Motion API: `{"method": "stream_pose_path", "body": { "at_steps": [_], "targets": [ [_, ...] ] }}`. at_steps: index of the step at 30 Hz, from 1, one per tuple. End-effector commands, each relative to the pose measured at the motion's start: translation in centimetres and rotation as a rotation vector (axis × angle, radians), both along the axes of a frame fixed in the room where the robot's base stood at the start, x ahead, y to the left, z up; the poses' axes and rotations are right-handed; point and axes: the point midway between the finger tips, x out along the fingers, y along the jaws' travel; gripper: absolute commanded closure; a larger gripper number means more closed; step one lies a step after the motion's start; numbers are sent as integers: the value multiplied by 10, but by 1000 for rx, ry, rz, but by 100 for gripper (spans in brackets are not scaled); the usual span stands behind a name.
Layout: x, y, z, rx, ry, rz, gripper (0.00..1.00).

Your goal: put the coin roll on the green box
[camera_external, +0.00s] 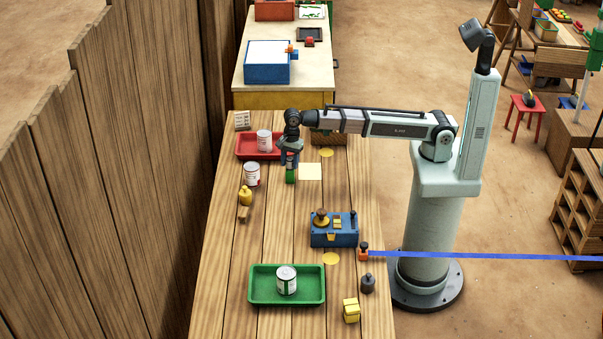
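My gripper (290,159) points down over the left part of the wooden table, right at the red tray. A small green box (290,176) is directly below it. A small reddish piece shows between the fingers, just above the green box; it may be the coin roll, but it is too small to be sure. I cannot tell whether it touches the box or whether the fingers are closed on it. No other thing is clearly a coin roll.
A red tray (247,155) with a can is beside my gripper. Another can (252,174) and a yellow bottle-like weight (245,196) stand at left. A blue balance (351,237), green tray (257,291), dark weight (368,284) and yellow block (351,313) are nearer the front.

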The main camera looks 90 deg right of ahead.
Motion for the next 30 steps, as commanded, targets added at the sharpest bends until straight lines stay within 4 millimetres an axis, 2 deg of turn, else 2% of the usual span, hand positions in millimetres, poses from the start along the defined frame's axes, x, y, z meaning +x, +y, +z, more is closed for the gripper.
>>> {"method": "stream_pose_path", "body": {
  "at_steps": [3,14,20,30],
  "targets": [
    [0,0,0,0,0,0,44],
    [0,0,6,0,0,0,44],
    [-1,-4,31,1,-1,0,44],
    [-3,-11,85,2,-2,-1,44]
  ]
}}
